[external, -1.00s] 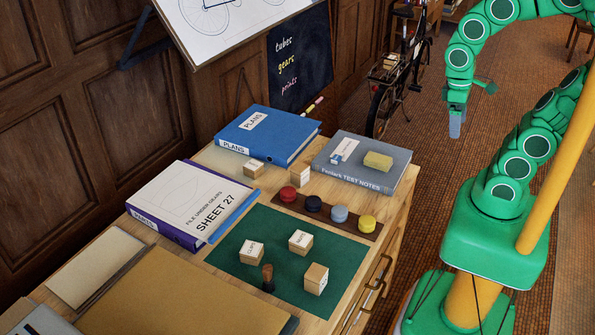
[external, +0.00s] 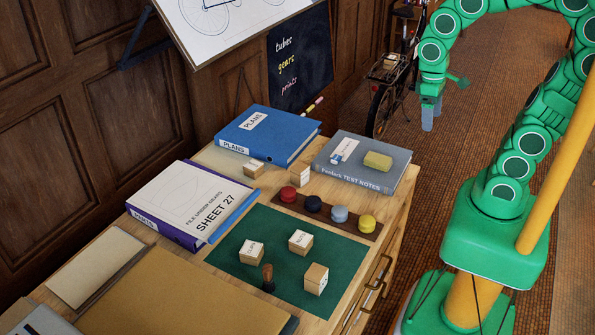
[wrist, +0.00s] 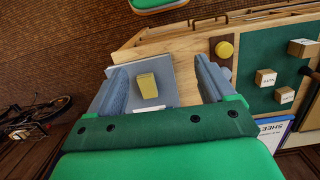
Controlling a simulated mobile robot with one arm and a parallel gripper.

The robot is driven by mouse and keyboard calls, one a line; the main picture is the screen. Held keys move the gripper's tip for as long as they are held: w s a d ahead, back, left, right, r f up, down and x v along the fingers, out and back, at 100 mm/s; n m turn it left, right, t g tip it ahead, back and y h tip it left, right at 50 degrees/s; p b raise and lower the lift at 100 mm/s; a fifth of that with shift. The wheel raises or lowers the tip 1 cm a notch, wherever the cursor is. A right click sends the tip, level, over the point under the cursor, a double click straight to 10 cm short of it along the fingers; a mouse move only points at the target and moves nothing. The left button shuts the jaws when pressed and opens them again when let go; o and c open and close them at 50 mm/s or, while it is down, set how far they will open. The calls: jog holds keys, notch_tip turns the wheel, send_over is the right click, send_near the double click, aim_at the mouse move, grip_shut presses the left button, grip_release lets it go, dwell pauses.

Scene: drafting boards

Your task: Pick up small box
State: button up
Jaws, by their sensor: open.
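Several small labelled boxes stand on the desk. One box (external: 316,279), another box (external: 300,242) and a third box (external: 252,251) are on the green mat (external: 290,262). A box (external: 253,168) and another box (external: 301,176) stand near the blue binder. My gripper (external: 428,122) is in the air to the right of the desk, beyond the grey book. In the wrist view my gripper (wrist: 160,66) is open and empty, its blue fingers framing the grey book and yellow block below. Boxes on the mat also show at the right there, one box (wrist: 266,78) among them.
A yellow block (external: 378,160) lies on the grey book (external: 330,165). A brown strip (external: 365,230) holds several coloured round pieces. A blue binder (external: 265,135), a Sheet 27 binder (external: 190,205) and a dark peg (external: 267,278) are on the desk. A bicycle (external: 380,105) stands behind.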

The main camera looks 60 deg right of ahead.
jog(key=w+a+f, duration=0.2)
jog(key=w+f, duration=0.1)
jog(key=w, duration=0.9)
jog(key=m+t, duration=0.1)
send_over(300, 167)
jog(key=f, duration=1.8)
jog(key=shift+s+d, duration=0.1)
jog(key=shift+s, duration=0.15)
jog(key=shift+w+f+t, duration=0.3)
jog(key=shift+w+f, duration=0.1)
jog(key=shift+a+f, duration=0.2)
jog(key=shift+s+d+f, duration=0.1)
jog(key=shift+f, duration=1.75)
jog(key=shift+d+f, duration=0.1)
jog(key=shift+f, duration=1.7)
jog(key=c, duration=1.1)
jog(key=shift+r, duration=0.1)
